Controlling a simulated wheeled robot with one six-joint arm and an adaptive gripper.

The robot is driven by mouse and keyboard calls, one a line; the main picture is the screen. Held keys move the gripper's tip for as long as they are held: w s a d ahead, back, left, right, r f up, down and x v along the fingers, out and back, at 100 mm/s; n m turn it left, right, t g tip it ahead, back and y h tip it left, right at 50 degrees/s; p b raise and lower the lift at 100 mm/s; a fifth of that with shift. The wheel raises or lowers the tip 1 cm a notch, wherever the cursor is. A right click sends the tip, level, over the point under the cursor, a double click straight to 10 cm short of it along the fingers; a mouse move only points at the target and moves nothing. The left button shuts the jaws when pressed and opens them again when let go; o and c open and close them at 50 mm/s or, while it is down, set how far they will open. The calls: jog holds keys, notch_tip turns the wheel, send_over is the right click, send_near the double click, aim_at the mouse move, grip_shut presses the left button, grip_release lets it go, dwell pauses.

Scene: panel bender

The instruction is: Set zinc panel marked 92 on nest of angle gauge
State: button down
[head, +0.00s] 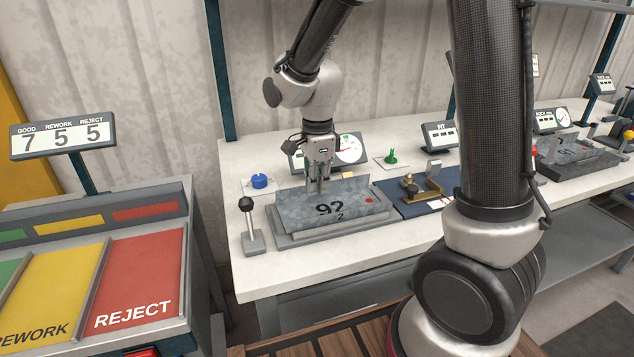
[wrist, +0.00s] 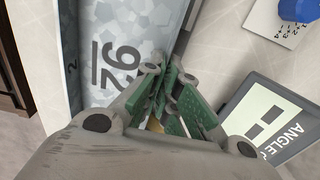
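The zinc panel (head: 345,201), a mottled grey bent sheet marked 92 with a small 2 and a red dot, lies over the grey nest (head: 300,238) of the angle gauge at the bench's left end. It looks slightly tilted; its contact with the nest is hard to see. My gripper (head: 317,188) points down at the panel's back edge. In the wrist view, the fingertips (wrist: 167,72) are close together around the edge of the panel (wrist: 130,25), apparently pinching it. The gauge's display (wrist: 268,118), lettered ANGLE, stands behind, partly hidden by my gripper in the head view.
A lever with a black knob (head: 247,207) stands left of the nest. A blue knob (head: 260,181) and green knob (head: 391,158) sit behind. A brass fixture on a blue mat (head: 440,205) is at right. The REWORK and REJECT (head: 140,285) chutes stand left.

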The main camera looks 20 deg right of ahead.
jog(key=shift+f, duration=0.2)
jog(key=c, duration=1.6)
grip_release()
jog(key=shift+o, duration=0.2)
notch_tip(320, 180, up, 12)
jog(key=shift+s, duration=0.1)
